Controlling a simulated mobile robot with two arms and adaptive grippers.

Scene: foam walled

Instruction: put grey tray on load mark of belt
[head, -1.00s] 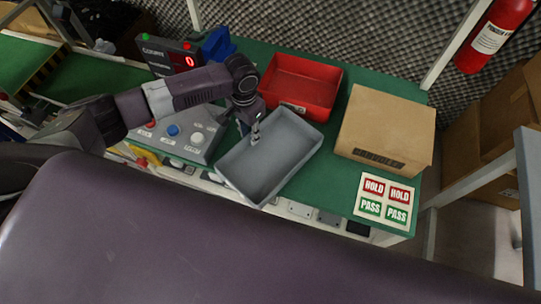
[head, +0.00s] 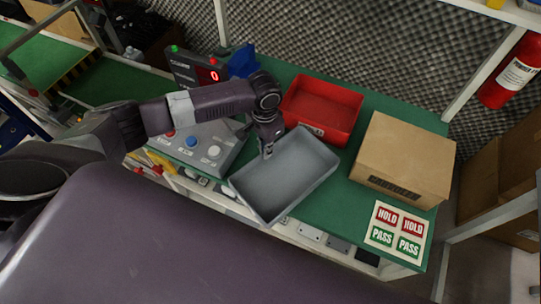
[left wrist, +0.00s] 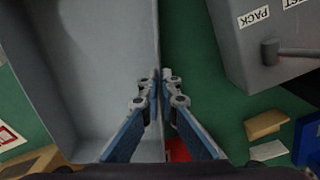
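The grey tray (head: 310,165) is empty and stands on the green bench, between the button box and the cardboard box. My left gripper (head: 267,152) is at the tray's left long wall. In the left wrist view my left gripper (left wrist: 160,88) has its fingers close together, one on each side of the grey tray's wall (left wrist: 152,30), and looks shut on it. I cannot tell any gap under the tray. A green belt (head: 110,82) runs at the upper left; I cannot make out a load mark on it. My right gripper is not in view.
A red tray (head: 322,100) lies behind the grey tray. A cardboard box (head: 405,155) and a HOLD/PASS card (head: 397,230) are to the right. The button box (head: 200,145) and a display reading 0 (head: 195,70) stand left, towards the belt.

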